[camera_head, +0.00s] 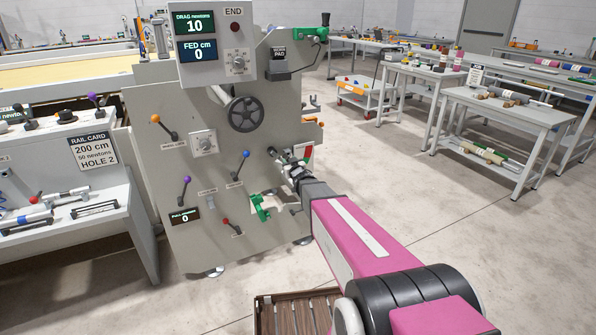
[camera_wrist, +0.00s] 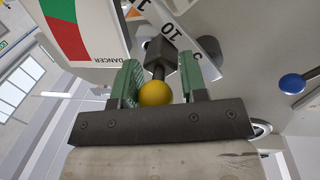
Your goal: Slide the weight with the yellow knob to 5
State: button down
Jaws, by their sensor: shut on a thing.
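In the wrist view the weight is a dark grey block (camera_wrist: 159,57) on a short dark stem, with a round yellow knob (camera_wrist: 155,93) at the near end. My gripper (camera_wrist: 161,72) has its green fingers on either side of the weight, shut on it. A pale scale strip (camera_wrist: 205,60) runs beside and behind the block. I cannot read the weight's exact setting. In the head view my gripper (camera_head: 286,160) is at the machine's right side, and the weight cannot be made out.
A white, green and red DANCER plate (camera_wrist: 80,30) is close at upper left in the wrist view. A blue knob (camera_wrist: 291,83) is at right. In the head view the grey machine panel (camera_head: 215,165) carries several levers and a handwheel (camera_head: 248,114). Open floor lies at right.

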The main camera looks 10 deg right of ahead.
jog(key=a+r, duration=0.1)
jog(key=r, duration=0.1)
jog(key=shift+s+a+r, duration=0.3)
jog(key=shift+a+r, duration=0.05)
jog(key=c, duration=0.8)
grip_release()
send_near(286, 158)
jog(key=s, duration=0.1)
jog(key=s+r, duration=0.1)
jog(key=s, duration=0.1)
jog(key=shift+s+r, duration=0.2)
